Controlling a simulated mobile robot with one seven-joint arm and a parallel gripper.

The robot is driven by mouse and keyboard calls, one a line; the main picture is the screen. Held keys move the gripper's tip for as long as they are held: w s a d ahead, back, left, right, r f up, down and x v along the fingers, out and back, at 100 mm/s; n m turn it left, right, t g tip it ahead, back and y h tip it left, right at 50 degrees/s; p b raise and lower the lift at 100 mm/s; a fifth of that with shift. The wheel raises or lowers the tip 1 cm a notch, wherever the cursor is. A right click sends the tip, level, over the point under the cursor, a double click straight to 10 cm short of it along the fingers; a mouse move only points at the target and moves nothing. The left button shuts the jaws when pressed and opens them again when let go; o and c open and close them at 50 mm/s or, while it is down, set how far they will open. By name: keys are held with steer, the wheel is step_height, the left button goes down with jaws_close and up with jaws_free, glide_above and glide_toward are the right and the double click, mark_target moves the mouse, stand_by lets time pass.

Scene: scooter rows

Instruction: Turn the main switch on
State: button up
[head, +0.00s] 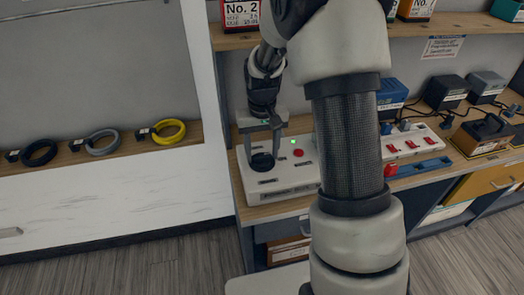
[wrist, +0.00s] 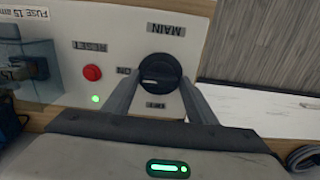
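The main switch is a round black knob (wrist: 160,82) with a white pointer mark, set in a pale panel. In the wrist view its MAIN, ON and OFF labels appear upside down; the pointer mark faces left, towards the ON side. A green lamp (wrist: 95,99) is lit beside a red RESET button (wrist: 92,73). In the head view the knob (head: 262,162) sits at the left end of the panel (head: 290,183). My gripper (head: 263,152) points down over it, one finger on each side. The fingertips look closed against the knob's sides.
Right of my arm are a strip with red switches (head: 405,145), a blue power box (head: 392,97) and dark chargers (head: 446,92) with cables. A shelf (head: 440,25) crosses above. Coiled cables (head: 103,142) lie on a ledge at left. The front floor is clear at left.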

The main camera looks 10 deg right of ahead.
mark_target(262, 155)
steer(key=shift+o, duration=0.7)
step_height(262, 155, up, 18)
steer(key=p, duration=0.2)
steer(key=shift+f, duration=0.25)
steer(key=s+r+t+p, duration=0.3)
steer(key=s+r+p, duration=0.2)
steer(key=s+r, duration=0.75)
steer(key=s+r+t+p, duration=0.2)
steer(key=s+r+p, duration=0.1)
steer(key=s, duration=0.7)
steer(key=shift+r+t, duration=0.15)
steer(key=shift+t, duration=0.15)
